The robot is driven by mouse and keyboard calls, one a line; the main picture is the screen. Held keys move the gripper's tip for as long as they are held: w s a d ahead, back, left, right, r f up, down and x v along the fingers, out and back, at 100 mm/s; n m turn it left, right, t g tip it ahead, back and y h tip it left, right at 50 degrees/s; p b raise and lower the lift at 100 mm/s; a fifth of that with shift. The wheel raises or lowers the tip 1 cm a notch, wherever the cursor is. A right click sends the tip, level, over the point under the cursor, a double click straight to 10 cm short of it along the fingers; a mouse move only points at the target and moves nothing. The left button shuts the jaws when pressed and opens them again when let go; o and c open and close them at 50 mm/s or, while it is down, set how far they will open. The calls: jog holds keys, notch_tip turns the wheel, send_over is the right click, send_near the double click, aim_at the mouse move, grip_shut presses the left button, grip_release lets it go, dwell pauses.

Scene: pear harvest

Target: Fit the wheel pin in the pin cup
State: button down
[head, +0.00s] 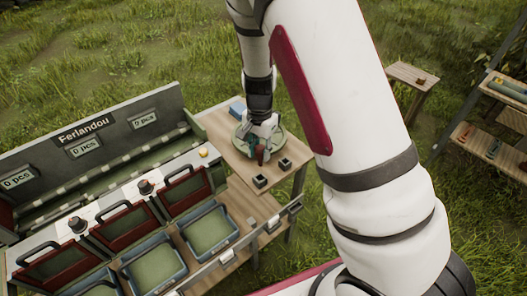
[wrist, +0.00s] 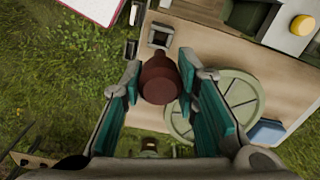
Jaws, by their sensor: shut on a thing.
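My gripper (head: 261,140) is over the wooden side table, its fingers pointing down. In the wrist view my gripper (wrist: 162,86) is shut on a dark red-brown wheel pin (wrist: 159,78), with a round body and a narrower neck. A bit of the pin also shows red below the fingers in the head view (head: 261,155). Two small dark square cups stand near the table's front edge, one at left (head: 260,181) and one at right (head: 285,163); I cannot tell which is the pin cup. In the wrist view one square cup (wrist: 160,36) lies beyond the pin, apart from it.
A pale green spoked wheel (wrist: 238,88) lies flat on the table (head: 222,123), partly behind my gripper. A blue block (head: 237,108) is at the back. A yellow knob (head: 203,153) sits on the sorting station with its crates (head: 208,232) at left.

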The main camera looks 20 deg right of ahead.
aim_at(260, 166)
jog(key=shift+a+f+b, duration=0.15)
jog(key=shift+f+b, duration=0.2)
jog(key=shift+f, duration=0.55)
jog(key=shift+f+b, duration=0.4)
jog(key=shift+f, duration=1.05)
jog(key=shift+f, duration=0.55)
jog(key=shift+f, duration=0.35)
jog(key=shift+f+b, duration=0.45)
jog(key=shift+f, duration=0.8)
dwell(0.4)
jog(key=shift+f, duration=0.3)
jog(key=c, duration=1.2)
grip_release()
